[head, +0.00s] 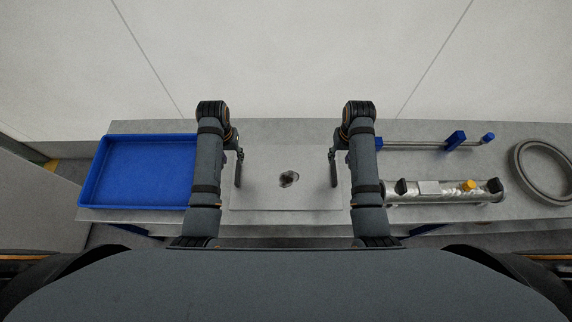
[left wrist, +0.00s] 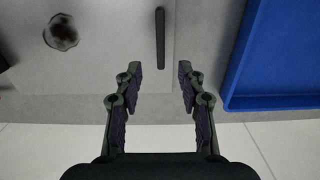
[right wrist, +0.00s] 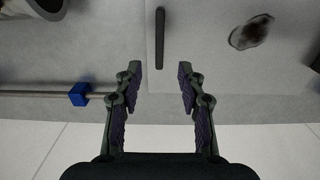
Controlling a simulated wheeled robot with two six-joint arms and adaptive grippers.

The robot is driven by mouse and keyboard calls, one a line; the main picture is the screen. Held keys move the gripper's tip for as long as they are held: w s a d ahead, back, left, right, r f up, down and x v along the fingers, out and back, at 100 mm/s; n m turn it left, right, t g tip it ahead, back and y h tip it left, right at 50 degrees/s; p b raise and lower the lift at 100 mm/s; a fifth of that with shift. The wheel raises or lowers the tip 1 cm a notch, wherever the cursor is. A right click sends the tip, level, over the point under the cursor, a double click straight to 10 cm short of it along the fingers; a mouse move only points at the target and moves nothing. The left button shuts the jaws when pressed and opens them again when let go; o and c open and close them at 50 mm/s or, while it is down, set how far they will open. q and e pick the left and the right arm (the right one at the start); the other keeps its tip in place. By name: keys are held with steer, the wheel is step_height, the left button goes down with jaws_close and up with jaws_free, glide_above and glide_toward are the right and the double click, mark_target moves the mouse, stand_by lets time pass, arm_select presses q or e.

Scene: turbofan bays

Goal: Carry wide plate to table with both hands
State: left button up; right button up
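The wide plate (head: 290,197) is a flat, light grey sheet with a dark mottled blotch near its middle, lying on the grey bench (head: 275,130). A slim dark bar handle stands along each side; the left one (left wrist: 160,38) shows in the left wrist view and the right one (right wrist: 160,38) in the right wrist view. My left gripper (left wrist: 159,70) is open and empty, with the left handle just beyond its fingertips. My right gripper (right wrist: 159,70) is open and empty, with the right handle just beyond its fingertips. My arms cover parts of the bench beside the plate.
A blue tray (head: 140,138) stands left of the plate. A pale wall rises behind the bench.

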mark_target(237, 171)
arm_select(q)
steer(key=f, duration=1)
steer(key=shift+s+f, duration=0.2)
steer(key=shift+s, duration=0.1)
arm_select(e)
steer(key=f, duration=1)
steer(key=shift+s+f, duration=0.2)
steer(key=shift+s, duration=0.05)
arm_select(q)
jaws_close()
arm_select(e)
jaws_close()
arm_select(q)
steer(key=shift+r, duration=0.1)
arm_select(e)
steer(key=shift+r, duration=0.1)
